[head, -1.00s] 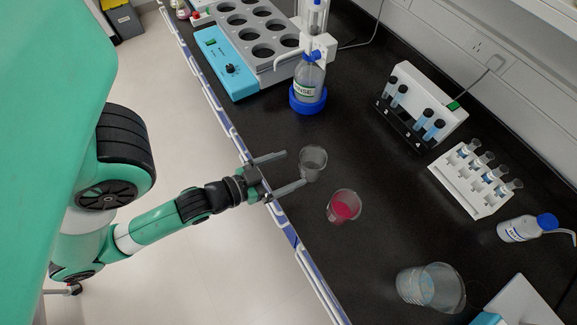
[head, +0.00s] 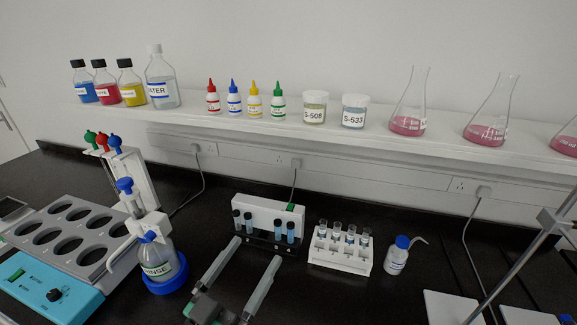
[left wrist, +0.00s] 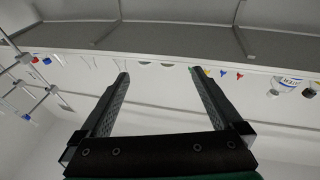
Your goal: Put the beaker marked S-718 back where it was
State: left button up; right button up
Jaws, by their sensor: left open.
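No beaker marked S-718 can be read in either view now. My left gripper (head: 256,251) is open with nothing between its fingers, low in the head view in front of the tube rack on the bench. In the left wrist view its two fingers (left wrist: 158,73) are spread apart and empty, with the shelf beyond them. My right gripper is not in view.
The shelf also holds several reagent bottles, a water bottle (head: 162,80), dropper bottles and flasks with pink liquid (head: 408,124).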

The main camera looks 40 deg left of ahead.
pick_arm(q)
jog(key=d+r+m+t+h, duration=0.15)
jog(key=d+r, duration=0.25)
jog(key=r, duration=0.7)
jog(key=d+r+m+t+h, duration=0.1)
jog(key=d+r+t+h, duration=0.2)
jog(key=r, duration=0.7)
jog(key=d+r+m+t+h, duration=0.2)
jog(key=d+r+t, duration=0.15)
jog(key=r, duration=0.75)
notch_tip(320, 180, up, 35)
jog(key=p, duration=3.5)
jog(key=shift+s+g+p, duration=0.15)
jog(key=shift+g+p, duration=0.2)
jog(key=shift+g, duration=0.05)
jog(key=shift+r, duration=0.1)
